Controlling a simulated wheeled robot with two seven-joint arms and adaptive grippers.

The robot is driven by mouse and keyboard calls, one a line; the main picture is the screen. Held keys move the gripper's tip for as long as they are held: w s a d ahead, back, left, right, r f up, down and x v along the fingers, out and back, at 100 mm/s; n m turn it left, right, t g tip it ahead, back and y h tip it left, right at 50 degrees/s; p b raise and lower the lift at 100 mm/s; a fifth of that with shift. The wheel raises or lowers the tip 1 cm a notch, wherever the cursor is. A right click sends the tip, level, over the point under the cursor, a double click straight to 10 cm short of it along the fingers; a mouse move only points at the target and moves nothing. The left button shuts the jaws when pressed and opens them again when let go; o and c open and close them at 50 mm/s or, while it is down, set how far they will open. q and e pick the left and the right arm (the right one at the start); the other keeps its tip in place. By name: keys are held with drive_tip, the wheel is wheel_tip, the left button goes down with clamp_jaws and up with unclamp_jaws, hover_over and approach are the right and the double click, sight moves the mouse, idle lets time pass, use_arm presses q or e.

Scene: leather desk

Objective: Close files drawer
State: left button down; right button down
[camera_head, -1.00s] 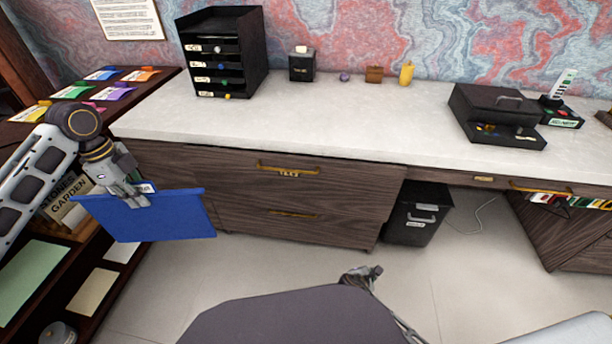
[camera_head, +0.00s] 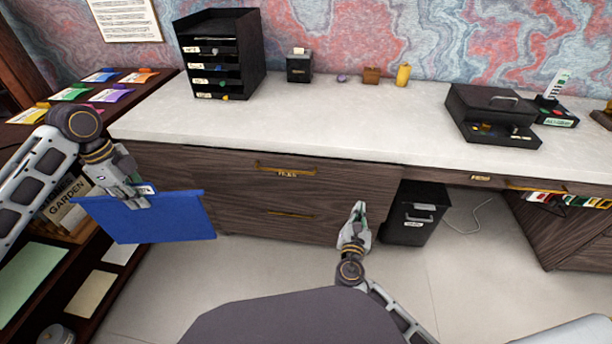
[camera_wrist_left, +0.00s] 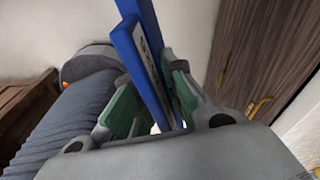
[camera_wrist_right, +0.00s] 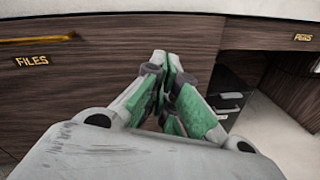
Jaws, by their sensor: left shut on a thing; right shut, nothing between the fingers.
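The files drawer (camera_head: 250,180) is the upper drawer of the desk's wooden left pedestal, with a gold handle (camera_head: 287,169) and a "FILES" label. Its front looks nearly flush; whether it stands slightly out, I cannot tell. It also shows at the left of the right wrist view (camera_wrist_right: 60,100). My left gripper (camera_head: 140,200) is shut on a blue folder (camera_head: 160,220), held at the left, before the drawer front; the folder also shows in the left wrist view (camera_wrist_left: 140,60). My right gripper (camera_head: 359,212) is shut and empty, pointing up near the pedestal's right end.
A black shredder-like bin (camera_head: 415,212) stands on the floor right of the pedestal. A dark shelf (camera_head: 60,285) with papers is at the left. The white desktop (camera_head: 330,115) carries a black letter tray (camera_head: 220,55) and a black cash box (camera_head: 490,110). The floor in front is clear.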

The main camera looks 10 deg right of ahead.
sight(351, 173)
drive_tip(key=n, duration=0.1)
drive_tip(key=a+n+y, duration=0.1)
drive_tip(key=n, duration=0.1)
drive_tip(key=w+a+n+t, duration=0.1)
drive_tip(key=shift+a+r+y, duration=0.15)
drive_tip(key=shift+r+y, duration=0.15)
drive_tip(key=shift+r, duration=0.1)
drive_tip(key=shift+w, duration=0.1)
